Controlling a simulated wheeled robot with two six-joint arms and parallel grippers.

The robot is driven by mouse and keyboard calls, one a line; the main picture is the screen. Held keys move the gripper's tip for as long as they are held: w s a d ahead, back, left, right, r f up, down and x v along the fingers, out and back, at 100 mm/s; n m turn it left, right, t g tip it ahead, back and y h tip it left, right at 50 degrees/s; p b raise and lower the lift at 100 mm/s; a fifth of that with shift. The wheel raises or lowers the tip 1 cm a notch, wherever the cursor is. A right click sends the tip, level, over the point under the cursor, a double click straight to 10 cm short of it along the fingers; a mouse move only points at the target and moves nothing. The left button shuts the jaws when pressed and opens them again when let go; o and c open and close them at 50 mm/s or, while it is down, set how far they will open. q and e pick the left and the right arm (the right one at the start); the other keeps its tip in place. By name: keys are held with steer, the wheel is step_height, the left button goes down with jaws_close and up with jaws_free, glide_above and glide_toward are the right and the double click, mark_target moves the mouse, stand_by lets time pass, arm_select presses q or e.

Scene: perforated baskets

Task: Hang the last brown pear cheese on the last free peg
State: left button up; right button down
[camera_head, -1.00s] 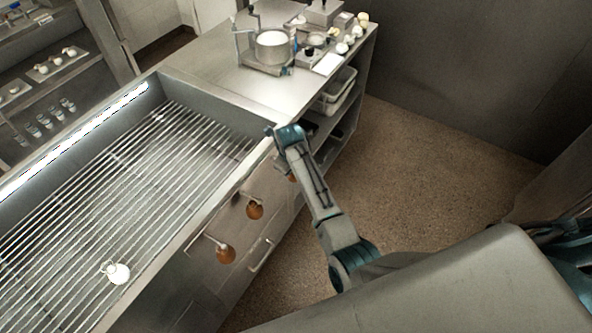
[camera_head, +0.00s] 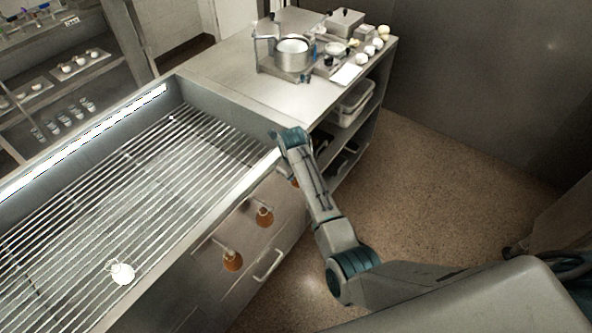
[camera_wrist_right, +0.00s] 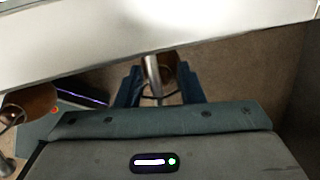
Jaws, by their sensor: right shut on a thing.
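My right gripper (camera_wrist_right: 158,88) shows in the right wrist view with its two dark blue fingers around a thin cord loop and a metal peg (camera_wrist_right: 153,72). It is shut on the cord of a brown pear cheese (camera_wrist_right: 144,72), which is mostly hidden behind the fingers. In the head view this cheese (camera_head: 295,182) peeks out beside my right arm, at the cabinet front; the fingers are hidden there. Two other brown pear cheeses, one nearer (camera_head: 233,261) and one in the middle (camera_head: 265,217), hang from pegs on the front. I cannot tell whether the held loop rests on its peg. My left gripper is not in view.
A white pear cheese (camera_head: 122,273) lies on the slatted rack (camera_head: 60,240). A pot (camera_head: 292,56) and small items stand on the counter beyond. A handle (camera_head: 267,265) juts from the cabinet front. The floor to the right is open.

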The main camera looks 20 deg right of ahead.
stand_by(0.4)
steer(key=c, duration=0.9)
jaws_free()
